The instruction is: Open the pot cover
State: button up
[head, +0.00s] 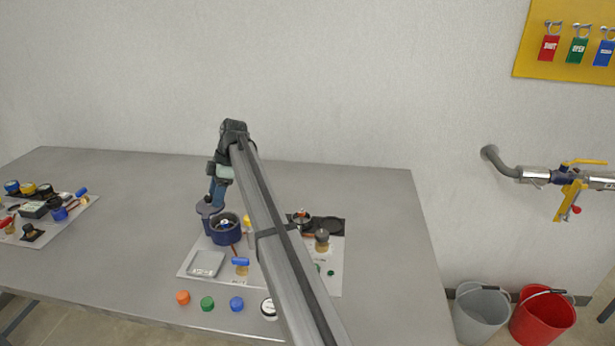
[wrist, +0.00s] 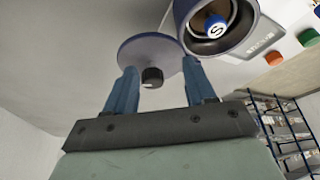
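The round blue pot (head: 225,236) stands on a light mat, its top uncovered. In the wrist view the pot (wrist: 247,38) shows its open mouth with a blue and white item marked S inside. The blue disc-shaped cover (head: 205,209) is off the pot, at its left rear edge; in the wrist view the cover (wrist: 140,47) shows a dark knob. My gripper (head: 214,200) is above the cover, pointing down. Its fingers (wrist: 160,78) are spread on either side of the knob, with visible gaps. Whether the cover touches anything below is unclear.
A metal tray (head: 206,264) and a blue-handled item (head: 240,262) are in front of the pot. Several coloured caps (head: 207,303) line the front of the table. Another mat (head: 50,225) with small items lies far left. My arm hides part of the mat.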

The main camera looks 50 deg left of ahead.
jog(key=d+m+y, duration=0.1)
jog(key=m, duration=0.1)
jog(key=d+m+t, duration=0.1)
jog(key=d+m, duration=0.1)
jog(key=m, duration=0.1)
jog(key=d+m+y, duration=0.1)
jog(key=m, duration=0.2)
jog(key=shift+w+d+t+y, duration=0.2)
jog(key=shift+d+t+y, duration=0.1)
jog(key=shift+d+t, duration=0.1)
jog(key=d+m, duration=0.1)
jog(key=m, duration=0.1)
jog(key=s+d+m+t, duration=0.1)
jog(key=m, duration=0.1)
jog(key=shift+y, duration=0.4)
jog(key=m, duration=0.1)
jog(key=s+d+m+t, duration=0.1)
jog(key=m, duration=0.1)
jog(key=shift+t, duration=0.3)
jog(key=v, duration=1.4)
jog(key=w+d+f+m+t, duration=0.1)
jog(key=w+d+f+m, duration=0.1)
jog(key=w, duration=0.9)
jog(key=w+d+f+m+t, duration=0.1)
jog(key=w+d+f+m, duration=0.1)
jog(key=w, duration=0.9)
jog(key=shift+d+f, duration=0.65)
jog(key=shift+d, duration=0.3)
